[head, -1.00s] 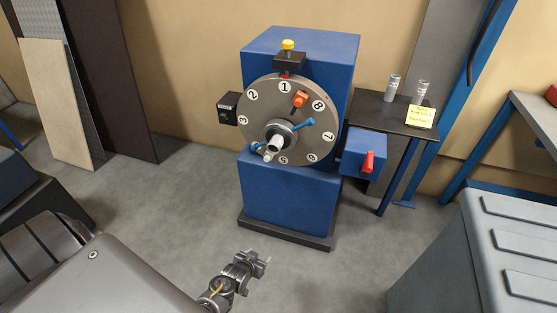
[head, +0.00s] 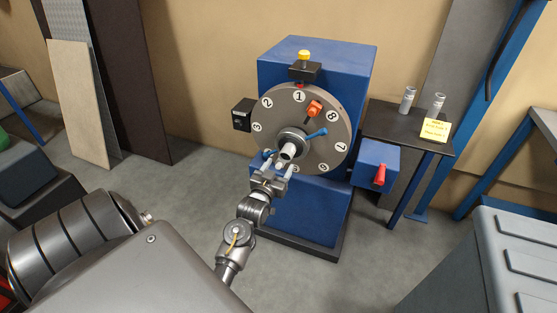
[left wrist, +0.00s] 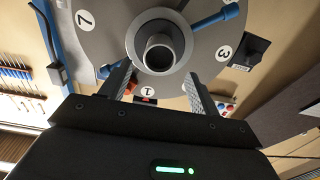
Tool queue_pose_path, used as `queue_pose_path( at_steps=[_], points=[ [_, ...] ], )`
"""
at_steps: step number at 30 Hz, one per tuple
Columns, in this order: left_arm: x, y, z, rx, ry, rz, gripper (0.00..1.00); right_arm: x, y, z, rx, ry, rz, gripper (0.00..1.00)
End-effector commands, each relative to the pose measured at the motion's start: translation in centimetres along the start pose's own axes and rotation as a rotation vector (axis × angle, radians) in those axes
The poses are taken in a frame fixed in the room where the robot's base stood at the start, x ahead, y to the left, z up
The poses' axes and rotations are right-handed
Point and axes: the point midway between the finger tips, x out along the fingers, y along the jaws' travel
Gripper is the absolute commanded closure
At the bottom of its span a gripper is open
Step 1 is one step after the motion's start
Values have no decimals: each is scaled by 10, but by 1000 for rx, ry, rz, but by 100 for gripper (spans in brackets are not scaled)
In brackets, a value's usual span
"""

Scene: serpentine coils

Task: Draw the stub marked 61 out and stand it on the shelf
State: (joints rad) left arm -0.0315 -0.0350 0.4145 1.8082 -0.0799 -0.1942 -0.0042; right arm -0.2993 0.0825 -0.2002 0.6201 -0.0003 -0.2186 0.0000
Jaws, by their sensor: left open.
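A hollow grey tube stub (head: 289,150) sticks out from the hub of the numbered grey disc (head: 328,148) on the blue machine. I cannot read a 61 on it. In the left wrist view the stub (left wrist: 160,52) shows its open end towards me. My left gripper (head: 277,171) is open just in front of the lower hub. In the left wrist view the two fingers (left wrist: 157,80) stand apart, one either side of the stub's line, with nothing gripped. A dark shelf (head: 395,124) at the right holds two small grey cylinders (head: 408,98) and (head: 437,104). My right gripper is out of view.
Blue bars (head: 316,134) and an orange piece (head: 315,108) stand out from the disc. A yellow knob (head: 304,55) tops the machine. A red lever (head: 380,175) is on a blue box at right. A yellow note (head: 434,130) is at the shelf's front. A grey case fills the lower right.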

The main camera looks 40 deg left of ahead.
Motion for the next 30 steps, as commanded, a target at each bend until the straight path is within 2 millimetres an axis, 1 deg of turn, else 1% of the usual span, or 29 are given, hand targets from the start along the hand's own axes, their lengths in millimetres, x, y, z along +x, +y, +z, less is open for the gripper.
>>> queue_pose_path(
  at_steps=[1, 5, 9, 12, 18, 30],
  points=[
    [10, 0, 4, 0, 4, 0, 38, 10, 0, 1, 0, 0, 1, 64],
    [35, 1, 6, -1, 4, 1, 38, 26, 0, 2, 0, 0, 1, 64],
    [57, 0, 1, 0, 1, 0, 38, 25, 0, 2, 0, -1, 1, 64],
    [68, 0, 2, 0, 0, 1, 38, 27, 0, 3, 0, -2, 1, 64],
    [75, 1, 1, 0, -1, 1, 38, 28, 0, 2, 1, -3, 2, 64],
    [75, 1, 1, 0, -1, 2, 38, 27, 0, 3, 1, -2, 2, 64]
  ],
)
